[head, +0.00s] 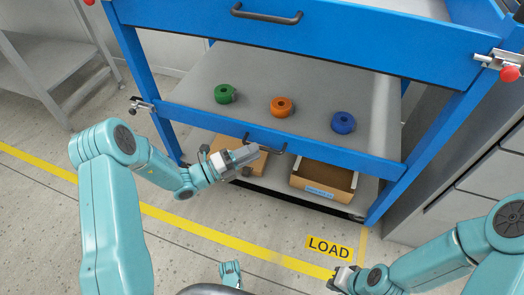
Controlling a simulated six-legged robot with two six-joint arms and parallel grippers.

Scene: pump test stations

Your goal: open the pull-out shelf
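The pull-out shelf (330,153) is a grey deck with a blue front edge, in the middle of a blue cart. A dark bar handle (283,150) sits on that front edge. My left gripper (250,153) is at the handle's left part and covers some of it. I cannot tell whether its fingers touch the bar or how far apart they are. My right gripper (335,282) is low at the bottom, away from the shelf; its finger gap is unclear.
Green (224,94), orange (281,107) and blue (343,123) rings sit on the shelf. An upper blue drawer (290,40) has its own handle. An open box (325,180) stands below. Floor before the cart is clear, marked LOAD (329,248).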

